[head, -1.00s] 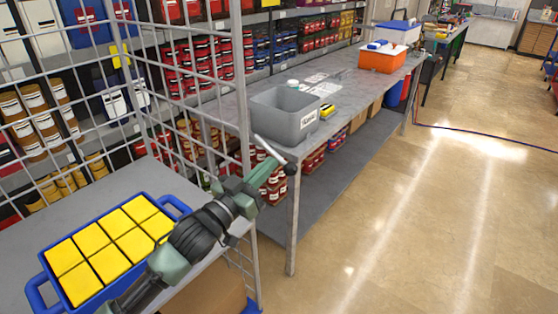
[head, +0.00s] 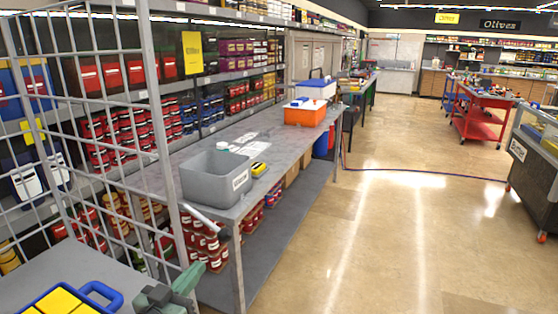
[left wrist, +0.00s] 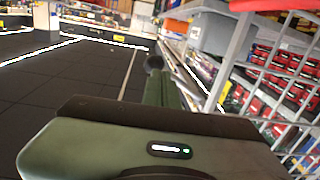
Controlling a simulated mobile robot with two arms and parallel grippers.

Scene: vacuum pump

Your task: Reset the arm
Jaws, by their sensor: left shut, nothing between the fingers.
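My left gripper (head: 186,280) shows as green and dark parts at the bottom edge of the head view, partly cut off. It is in front of the near table's end, right of a blue crate. In the left wrist view the gripper (left wrist: 157,68) reaches forward as a narrow green shape with a dark round tip. It is shut and empty, touching nothing that I can see. My right gripper is not in view.
A grey bin (head: 212,185) and an orange-and-white cooler (head: 305,115) stand on the long table.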

